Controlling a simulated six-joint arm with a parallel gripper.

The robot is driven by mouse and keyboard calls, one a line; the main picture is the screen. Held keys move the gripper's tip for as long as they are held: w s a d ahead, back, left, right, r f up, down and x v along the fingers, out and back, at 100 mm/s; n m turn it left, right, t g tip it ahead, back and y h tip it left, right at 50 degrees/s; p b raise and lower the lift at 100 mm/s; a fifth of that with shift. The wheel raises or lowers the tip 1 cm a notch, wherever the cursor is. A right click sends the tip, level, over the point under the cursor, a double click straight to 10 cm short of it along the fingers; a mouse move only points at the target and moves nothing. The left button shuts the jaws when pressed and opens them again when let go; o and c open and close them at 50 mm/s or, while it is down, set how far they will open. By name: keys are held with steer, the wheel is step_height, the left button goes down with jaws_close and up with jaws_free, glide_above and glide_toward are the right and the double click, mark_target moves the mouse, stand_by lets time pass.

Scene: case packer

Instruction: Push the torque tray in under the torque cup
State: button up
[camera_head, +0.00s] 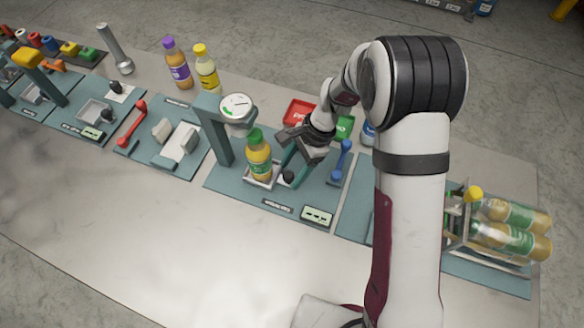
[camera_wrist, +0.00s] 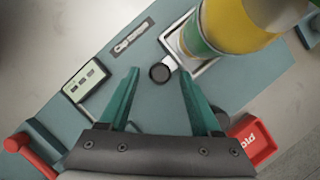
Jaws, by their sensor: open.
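The torque tray (camera_head: 264,186) is a small pale tray with a green-capped juice bottle (camera_head: 258,160) standing upright in it. In the wrist view the tray rim (camera_wrist: 204,67) shows beside the bottle (camera_wrist: 235,28). A black knob (camera_head: 288,177) sticks out from the tray. My gripper (camera_head: 292,168) is open, and its teal fingers lie low on either side of the knob. In the wrist view the knob (camera_wrist: 160,73) sits between the fingertips with gaps on both sides. The torque head with its dial (camera_head: 237,106) stands on a post behind and left of the bottle; its cup underneath is hidden.
A blue lever (camera_head: 343,160) stands right of my gripper, with a red bin (camera_head: 298,112) and a green bin (camera_head: 345,127) behind. A small display (camera_head: 317,215) sits at the panel's front. Bottles lie at the far right. The front table is clear.

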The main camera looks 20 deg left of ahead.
steer(key=shift+s+f, duration=0.1)
steer(key=shift+f, duration=0.15)
jaws_close()
steer(key=shift+a, duration=0.1)
stand_by(1.2)
